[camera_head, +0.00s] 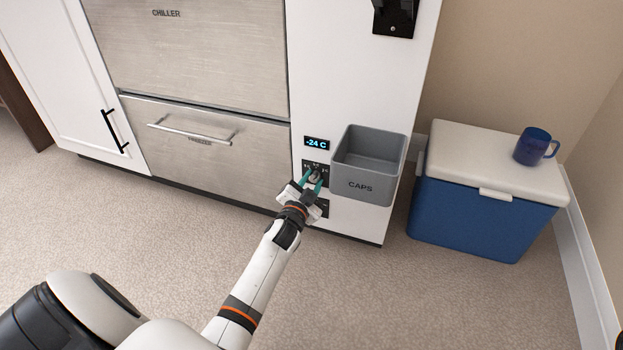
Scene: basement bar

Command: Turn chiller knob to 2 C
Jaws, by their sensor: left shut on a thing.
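My left gripper (312,183) reaches the control panel (308,167) on the white cabinet side. Its teal fingers are shut on a knob (315,174) with small marks around it. The marks are too small to read, and the fingers partly hide the knob. A display (317,143) just above reads -24 C. A second dark panel (322,208) sits below, partly hidden by my gripper. The steel chiller drawer (190,50), labelled CHILLER, is closed above the closed freezer drawer (205,150). My right gripper is not in view.
A grey CAPS bin (362,187) juts out from the cabinet just right of the knob, close to my gripper. A blue cooler (470,215) with a white lid stands farther right, with a blue mug (532,147) on it. The carpet in front is clear.

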